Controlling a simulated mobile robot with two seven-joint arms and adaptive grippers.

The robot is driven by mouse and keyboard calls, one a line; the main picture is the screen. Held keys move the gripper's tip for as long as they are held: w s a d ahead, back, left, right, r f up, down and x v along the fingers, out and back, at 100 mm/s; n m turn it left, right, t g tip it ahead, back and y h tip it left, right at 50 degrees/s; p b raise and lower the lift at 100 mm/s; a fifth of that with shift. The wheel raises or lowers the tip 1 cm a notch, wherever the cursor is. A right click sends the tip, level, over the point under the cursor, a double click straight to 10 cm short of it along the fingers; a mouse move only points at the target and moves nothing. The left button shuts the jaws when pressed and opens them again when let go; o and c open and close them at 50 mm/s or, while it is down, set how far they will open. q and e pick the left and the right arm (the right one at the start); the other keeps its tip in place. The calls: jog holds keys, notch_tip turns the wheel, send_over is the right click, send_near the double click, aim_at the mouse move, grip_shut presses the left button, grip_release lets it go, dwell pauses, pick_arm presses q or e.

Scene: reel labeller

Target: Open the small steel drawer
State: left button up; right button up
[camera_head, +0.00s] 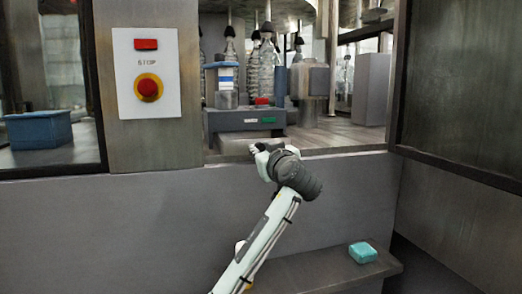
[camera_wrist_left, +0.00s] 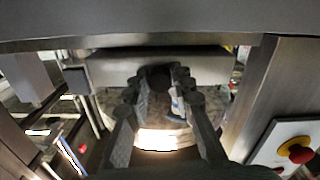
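The small steel drawer shows in the left wrist view as a pale steel front (camera_wrist_left: 108,70) with a dark round knob (camera_wrist_left: 159,78). In the head view, pale steel (camera_head: 231,143) shows below the dark grey button box, partly hidden by my left gripper (camera_head: 262,150). In the wrist view my left gripper (camera_wrist_left: 160,84) has a fingertip on each side of the knob, with little or no visible gap. How far the drawer stands out is hard to tell. My right gripper is not in view.
The grey box (camera_head: 222,122) carries buttons and stands in the machine opening, with bottles (camera_head: 264,72) behind. A stop-button panel (camera_head: 146,73) is at left. A dark open door panel (camera_head: 465,75) bounds the right. A teal block (camera_head: 362,252) lies on a low ledge.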

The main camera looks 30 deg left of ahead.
pick_arm(q)
jog(key=o, duration=0.4)
jog(key=v, duration=1.2)
